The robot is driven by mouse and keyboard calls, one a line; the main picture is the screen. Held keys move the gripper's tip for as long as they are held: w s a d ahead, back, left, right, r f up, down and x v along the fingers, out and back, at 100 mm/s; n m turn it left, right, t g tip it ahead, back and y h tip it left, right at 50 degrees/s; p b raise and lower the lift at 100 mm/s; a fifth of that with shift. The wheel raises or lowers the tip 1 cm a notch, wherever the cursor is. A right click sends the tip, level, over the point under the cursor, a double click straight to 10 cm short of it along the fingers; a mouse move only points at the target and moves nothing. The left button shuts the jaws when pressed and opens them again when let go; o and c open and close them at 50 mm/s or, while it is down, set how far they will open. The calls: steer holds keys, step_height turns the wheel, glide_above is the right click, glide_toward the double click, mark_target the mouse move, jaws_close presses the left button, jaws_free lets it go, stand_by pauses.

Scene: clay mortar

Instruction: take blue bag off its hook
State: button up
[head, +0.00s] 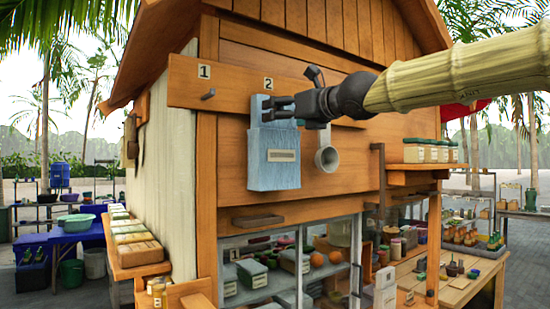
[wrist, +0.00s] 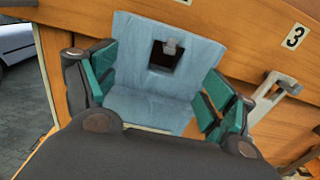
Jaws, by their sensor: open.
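The blue bag (head: 273,174) hangs flat against the hut's wooden board, below the number 2 label. In the wrist view the bag (wrist: 150,108) has a square dark opening near its top, and a light grey hook (wrist: 170,46) shows in that opening. My gripper (head: 268,111) is in front of the bag's upper part in the head view. In the wrist view my gripper (wrist: 160,88) is open, with one green-padded finger on each side of the bag. I cannot tell whether either finger touches it. The hook is hidden in the head view.
An empty peg (head: 208,95) sticks out under the number 1 label. A grey scoop-like utensil (head: 327,158) hangs just right of the bag. A small wooden ledge (head: 257,221) and a glass display case (head: 290,265) lie below.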

steer(key=shift+p+x, duration=1.1)
steer(key=shift+x, duration=1.45)
steer(key=shift+w+d, duration=0.1)
steer(key=shift+d, duration=0.05)
steer(key=shift+c, duration=0.4)
steer(key=c, duration=1)
